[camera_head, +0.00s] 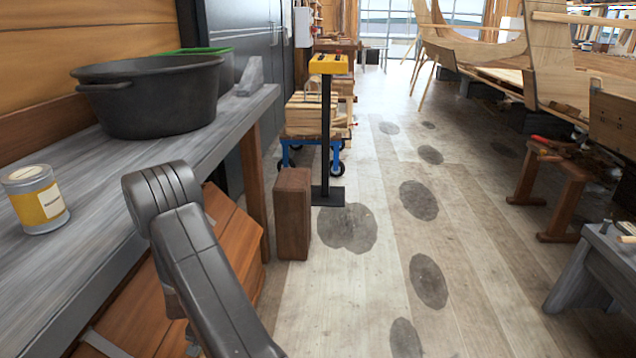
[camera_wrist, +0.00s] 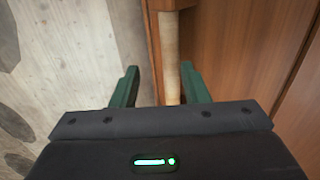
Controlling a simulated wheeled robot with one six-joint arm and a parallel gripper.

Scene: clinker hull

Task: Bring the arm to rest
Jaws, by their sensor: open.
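My gripper (camera_wrist: 160,68) shows in the wrist view with its two green fingers apart. A pale, rod-like strip (camera_wrist: 171,60) shows between the fingers, against reddish-brown wood panels (camera_wrist: 240,45). I cannot tell how far behind the fingers the strip lies, and nothing is visibly gripped. In the head view my grey arm is bent at the lower left, in front of the bench edge. My gripper is not visible in that view.
A grey bench (camera_head: 105,230) at the left holds a black tub (camera_head: 150,98) and a yellow-labelled can (camera_head: 36,200). A brown block (camera_head: 293,213) and a black stand with a yellow top (camera_head: 328,64) are on the floor. The stained floor (camera_head: 385,270) is clear mid-right.

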